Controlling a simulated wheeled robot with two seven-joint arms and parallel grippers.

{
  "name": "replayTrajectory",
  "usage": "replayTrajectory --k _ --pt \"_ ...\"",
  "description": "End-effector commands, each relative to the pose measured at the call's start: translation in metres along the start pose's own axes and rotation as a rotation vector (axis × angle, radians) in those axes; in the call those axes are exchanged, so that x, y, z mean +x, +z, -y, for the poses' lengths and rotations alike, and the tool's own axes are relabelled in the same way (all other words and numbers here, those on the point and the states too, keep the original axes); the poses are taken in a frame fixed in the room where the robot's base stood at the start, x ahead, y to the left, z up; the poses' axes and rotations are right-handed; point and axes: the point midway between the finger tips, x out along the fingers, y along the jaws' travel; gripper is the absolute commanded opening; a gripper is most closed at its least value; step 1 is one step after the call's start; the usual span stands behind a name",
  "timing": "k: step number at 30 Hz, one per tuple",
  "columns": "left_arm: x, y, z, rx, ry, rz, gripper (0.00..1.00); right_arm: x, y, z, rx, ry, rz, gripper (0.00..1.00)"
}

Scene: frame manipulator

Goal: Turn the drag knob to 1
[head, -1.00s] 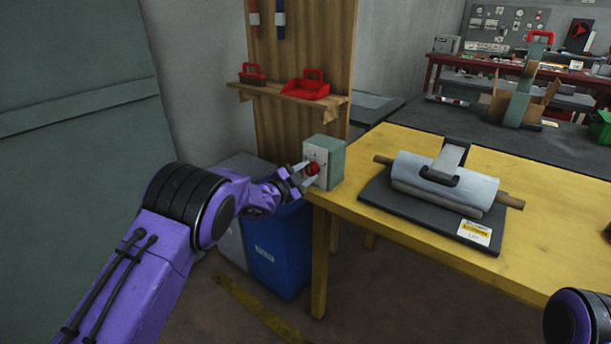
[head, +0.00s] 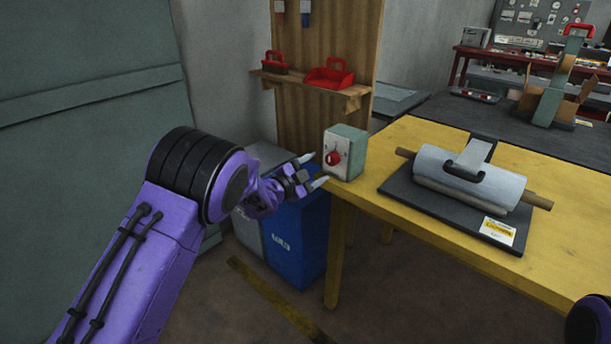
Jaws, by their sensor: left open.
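The red drag knob (head: 333,158) is on the pale front face of a small grey-green control box (head: 347,150). The box stands on the left corner of the yellow table. The marks around the knob are too small to read, so I cannot tell its setting. My left gripper (head: 314,171) is open and empty, just left of the knob and pointing at it, with a gap between its fingertips and the knob. Of my right arm, only a dark and purple part shows at the lower right edge; its gripper is out of view.
The yellow table (head: 420,140) carries a roller device (head: 468,180) on a dark base, right of the box. A blue bin (head: 296,240) stands below my left gripper. A wooden panel with a shelf (head: 312,90) holding red tools rises behind. Open floor lies in front of the table.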

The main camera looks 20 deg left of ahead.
Motion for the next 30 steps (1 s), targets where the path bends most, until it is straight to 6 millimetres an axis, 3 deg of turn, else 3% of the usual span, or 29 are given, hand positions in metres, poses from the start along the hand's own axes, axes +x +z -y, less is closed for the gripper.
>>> replayTrajectory --k 3,9,25,27,29,30 --pt "-0.027 0.001 -0.001 0.0 0.0 0.002 0.66 0.005 0.002 0.0 0.0 0.0 0.0 0.0" --pt "-0.051 0.001 0.0 0.0 0.0 0.0 0.66 0.007 0.003 0.001 0.0 0.0 0.0 0.0" --pt "-0.052 0.002 0.001 -0.057 -0.005 0.007 0.66 0.006 0.003 0.001 0.0 0.0 0.0 0.0" --pt "-0.066 0.022 -0.004 -0.258 -0.071 0.09 0.66 0.007 0.003 0.001 0.0 0.0 0.0 0.0" --pt "-0.09 0.051 -0.029 -0.476 -0.134 0.205 0.66 0.004 0.002 0.0 0.0 0.0 0.0 0.0" --pt "-0.11 0.071 -0.052 -0.6 -0.169 0.289 0.66 0.001 0.001 0.0 0.0 0.0 0.0 0.0"
